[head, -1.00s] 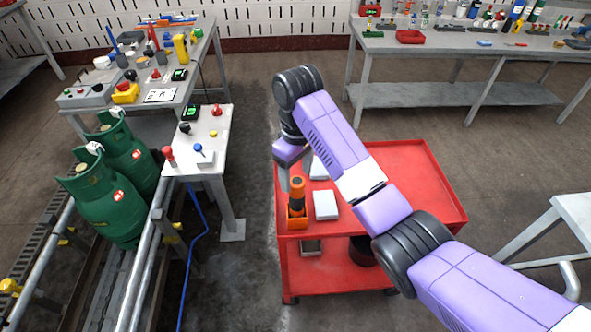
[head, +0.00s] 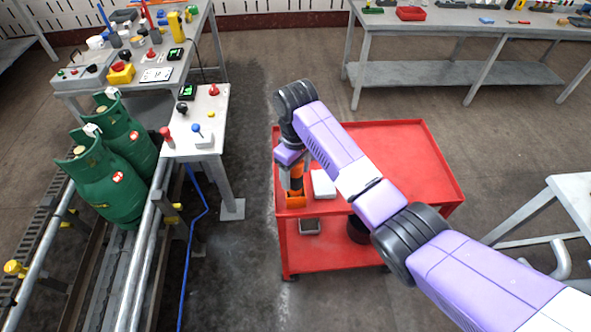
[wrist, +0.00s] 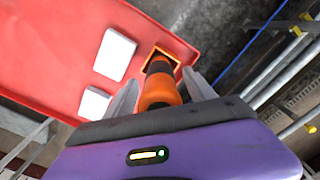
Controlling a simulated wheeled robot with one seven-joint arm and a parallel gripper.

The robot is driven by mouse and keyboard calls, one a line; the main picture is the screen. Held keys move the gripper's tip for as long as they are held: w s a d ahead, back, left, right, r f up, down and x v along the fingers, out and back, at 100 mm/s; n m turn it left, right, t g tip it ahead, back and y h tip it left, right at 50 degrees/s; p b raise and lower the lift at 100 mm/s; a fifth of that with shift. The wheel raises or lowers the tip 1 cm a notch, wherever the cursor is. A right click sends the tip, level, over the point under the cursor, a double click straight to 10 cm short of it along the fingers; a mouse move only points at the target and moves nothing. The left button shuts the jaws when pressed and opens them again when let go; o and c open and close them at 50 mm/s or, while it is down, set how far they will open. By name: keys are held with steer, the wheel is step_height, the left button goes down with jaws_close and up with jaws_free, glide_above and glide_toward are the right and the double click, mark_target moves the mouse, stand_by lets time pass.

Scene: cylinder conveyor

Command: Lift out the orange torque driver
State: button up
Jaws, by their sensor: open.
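The orange torque driver (head: 297,175) with dark bands stands upright in an orange holder (head: 295,200) at the near left corner of the red cart's top. It also shows in the wrist view (wrist: 160,88), running from the holder (wrist: 176,58) up between the fingers. My gripper (wrist: 163,92) is open, with one pale finger on each side of the driver. I cannot tell whether either finger touches it. In the head view my gripper (head: 291,165) is over the driver and hides its upper part.
The red cart (head: 415,165) carries white boxes (head: 323,184) beside the holder; its right side is clear. To the left stand a small grey control table (head: 205,125), a conveyor rail (head: 143,265) and green gas cylinders (head: 105,190). Workbenches line the back.

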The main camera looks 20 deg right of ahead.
jaws_close()
steer(key=c, duration=0.7)
jaws_free()
jaws_close()
steer(key=shift+r+p, duration=2.65)
steer(key=shift+r, duration=1.2)
steer(key=shift+w, duration=0.1)
